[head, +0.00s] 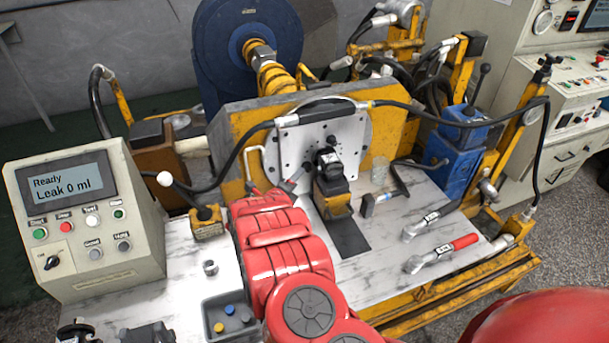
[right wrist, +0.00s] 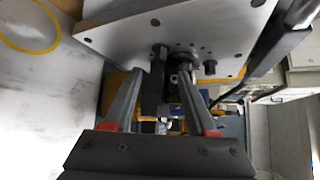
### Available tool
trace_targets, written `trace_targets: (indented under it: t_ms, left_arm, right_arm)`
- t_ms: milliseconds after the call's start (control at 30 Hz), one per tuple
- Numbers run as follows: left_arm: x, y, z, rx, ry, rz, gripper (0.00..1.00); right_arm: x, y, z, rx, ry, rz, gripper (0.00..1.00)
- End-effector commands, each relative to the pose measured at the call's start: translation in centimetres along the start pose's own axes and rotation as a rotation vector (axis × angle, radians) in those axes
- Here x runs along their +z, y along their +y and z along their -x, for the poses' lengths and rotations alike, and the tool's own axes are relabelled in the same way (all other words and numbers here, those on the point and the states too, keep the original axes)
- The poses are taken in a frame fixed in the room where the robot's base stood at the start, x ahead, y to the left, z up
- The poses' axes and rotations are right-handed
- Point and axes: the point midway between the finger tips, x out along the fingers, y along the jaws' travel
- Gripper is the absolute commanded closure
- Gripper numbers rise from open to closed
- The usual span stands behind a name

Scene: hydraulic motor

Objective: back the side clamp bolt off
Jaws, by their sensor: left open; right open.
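My right gripper (head: 276,172) is at the end of the red arm, left of the motor and close to the plate. In the right wrist view its two grey fingers (right wrist: 157,88) are spread, with dark motor parts and a round collar (right wrist: 176,78) seen between them. I cannot tell which is the side clamp bolt, or whether a finger touches anything. My left gripper is not in view.
Two wrenches, one black-handled (head: 429,223) and one red-handled (head: 442,253), lie at the right of the white bench. The control box (head: 84,215) is left; a grey tray (head: 222,305) lies in front.

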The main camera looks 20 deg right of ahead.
Motion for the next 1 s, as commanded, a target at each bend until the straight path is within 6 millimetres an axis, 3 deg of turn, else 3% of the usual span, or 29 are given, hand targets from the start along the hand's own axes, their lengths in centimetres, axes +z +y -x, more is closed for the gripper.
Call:
trace_targets:
  t_ms: [367, 633, 1000]
  left_arm:
    - [0.8, 0.2, 4.9, 0.000, 0.000, 0.000, 0.52]
    - [0.8, 0.2, 5.0, 0.000, 0.000, 0.000, 0.52]
    - [0.8, 0.2, 5.0, 0.000, 0.000, 0.000, 0.52]
  right_arm:
    - [-0.3, 0.5, -5.2, -0.001, 0.000, -0.003, 0.43]
    - [-0.1, 0.1, -7.4, -0.001, 0.001, 0.001, 0.43]
    - [0.0, 0.0, -7.8, 0.000, -0.001, 0.000, 0.43]
